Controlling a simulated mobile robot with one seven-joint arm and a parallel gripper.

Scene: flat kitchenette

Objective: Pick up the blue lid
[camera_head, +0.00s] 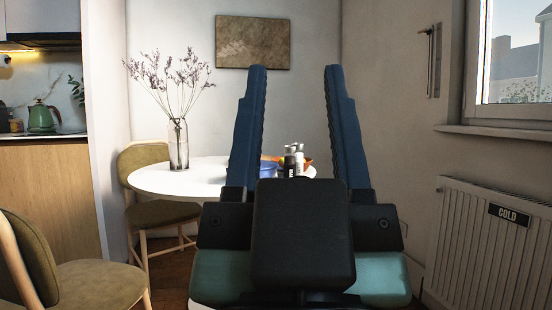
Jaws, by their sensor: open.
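My gripper (295,70) fills the middle of the view, its two blue fingers pointing up and spread wide apart. Nothing is between the fingers; the gap shows the wall and table behind. A small blue thing (268,169) sits on the round white table (160,180), seen low between the fingers and partly hidden by my gripper. I cannot tell whether it is the blue lid or a blue bowl. My gripper is in front of the table, apart from it. No other blue thing that could be the lid shows.
Dark bottles with pale labels (290,162) and an orange bowl (308,161) stand near the blue thing. A glass vase (178,145) with dry flowers stands at the table's left. Chairs (60,270) are at left. A radiator (480,240) lines the right wall.

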